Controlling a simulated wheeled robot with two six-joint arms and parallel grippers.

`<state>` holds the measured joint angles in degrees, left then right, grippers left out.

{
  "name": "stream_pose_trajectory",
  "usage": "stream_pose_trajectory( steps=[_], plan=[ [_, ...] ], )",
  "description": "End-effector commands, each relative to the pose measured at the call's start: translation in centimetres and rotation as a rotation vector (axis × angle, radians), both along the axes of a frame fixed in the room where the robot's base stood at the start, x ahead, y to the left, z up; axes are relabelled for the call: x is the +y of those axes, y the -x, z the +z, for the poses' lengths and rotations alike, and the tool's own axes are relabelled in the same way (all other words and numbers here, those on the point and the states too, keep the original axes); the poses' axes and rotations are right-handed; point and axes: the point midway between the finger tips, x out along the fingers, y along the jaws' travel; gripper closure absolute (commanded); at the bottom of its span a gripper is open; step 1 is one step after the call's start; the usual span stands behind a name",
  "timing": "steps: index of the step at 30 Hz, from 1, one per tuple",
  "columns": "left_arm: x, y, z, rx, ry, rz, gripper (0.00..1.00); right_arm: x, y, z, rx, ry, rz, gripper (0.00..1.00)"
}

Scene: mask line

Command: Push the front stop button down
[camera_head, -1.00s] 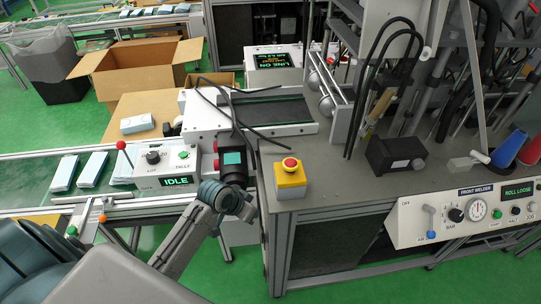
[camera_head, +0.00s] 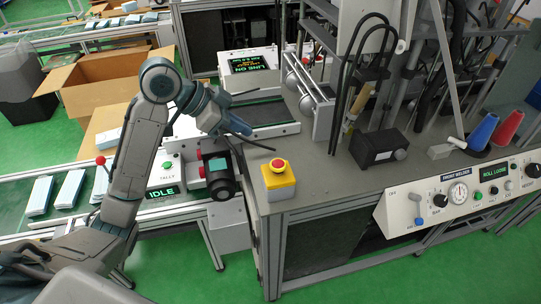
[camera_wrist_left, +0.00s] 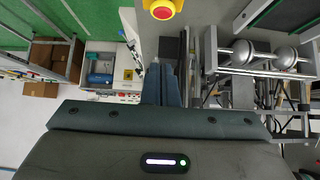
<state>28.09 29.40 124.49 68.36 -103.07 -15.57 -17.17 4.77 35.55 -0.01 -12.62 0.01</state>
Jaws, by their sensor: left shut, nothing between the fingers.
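The front stop button (camera_head: 279,165) is a red mushroom head on a yellow box with a grey base (camera_head: 279,192), standing at the near left corner of the grey bench. It also shows at the top edge of the left wrist view (camera_wrist_left: 163,11), cut off there and apart from the fingers. My left gripper (camera_head: 247,131) is shut and empty, up and to the left of the button in the head view, not touching it. Its closed fingers (camera_wrist_left: 162,84) show in the left wrist view. My right gripper is not in view.
A black motor-like part (camera_head: 220,182) stands left of the button, and a black cable ends near it. A black box (camera_head: 378,146) sits farther right on the bench. The control panel (camera_head: 459,198) hangs at the bench front. The bench between button and black box is clear.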

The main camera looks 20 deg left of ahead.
Motion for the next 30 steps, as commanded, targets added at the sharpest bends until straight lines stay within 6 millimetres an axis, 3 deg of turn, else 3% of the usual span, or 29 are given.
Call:
stream_pose_trajectory(
  steps=[14, 30],
  plan=[
    [-0.6, -0.4, -0.6, 0.000, 0.004, -0.001, 1.00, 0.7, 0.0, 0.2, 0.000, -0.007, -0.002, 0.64],
    [-5.6, -3.7, -6.5, 0.004, 0.006, 0.000, 1.00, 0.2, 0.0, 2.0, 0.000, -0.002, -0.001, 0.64]
  ],
)
